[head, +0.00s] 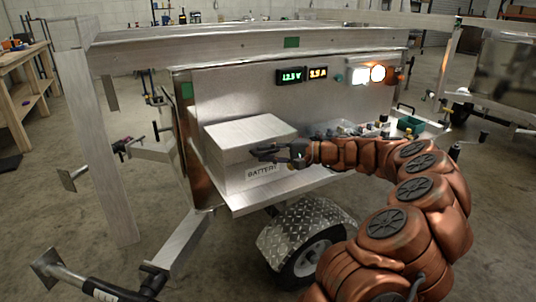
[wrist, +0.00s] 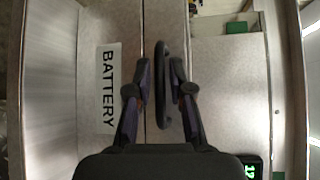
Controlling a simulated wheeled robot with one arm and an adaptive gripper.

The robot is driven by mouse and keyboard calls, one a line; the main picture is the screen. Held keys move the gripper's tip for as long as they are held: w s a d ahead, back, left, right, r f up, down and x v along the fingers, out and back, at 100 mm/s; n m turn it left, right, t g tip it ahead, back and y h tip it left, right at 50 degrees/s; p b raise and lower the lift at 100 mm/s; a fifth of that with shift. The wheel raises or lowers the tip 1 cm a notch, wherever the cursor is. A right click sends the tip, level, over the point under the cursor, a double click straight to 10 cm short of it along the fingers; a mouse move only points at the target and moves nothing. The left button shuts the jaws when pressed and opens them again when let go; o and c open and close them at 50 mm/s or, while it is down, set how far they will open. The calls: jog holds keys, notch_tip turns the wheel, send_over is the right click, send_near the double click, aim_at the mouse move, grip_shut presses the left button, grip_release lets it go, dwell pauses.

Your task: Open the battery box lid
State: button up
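The battery box (head: 228,165) is a pale metal box on the trailer's shelf, with a "BATTERY" label (head: 262,172) on its front. Its lid (head: 245,131) lies flat and closed on top. My gripper (head: 262,150) is at the front of the box, close to the lid's edge. In the wrist view, a dark bar handle (wrist: 162,75) stands between the two fingers of my gripper (wrist: 160,75). The fingers are apart, with a gap on the left of the handle; the right finger is very near it. The label shows at left in the wrist view (wrist: 108,88).
A panel with lit displays (head: 302,75) and lamps (head: 366,72) rises behind the box. Small coloured parts (head: 350,130) and a green bin (head: 411,124) lie right of it. A trailer wheel (head: 315,252) is below. A wooden workbench (head: 25,85) stands far left.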

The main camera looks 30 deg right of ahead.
jog(key=shift+c, duration=0.2)
grip_shut()
dwell(0.4)
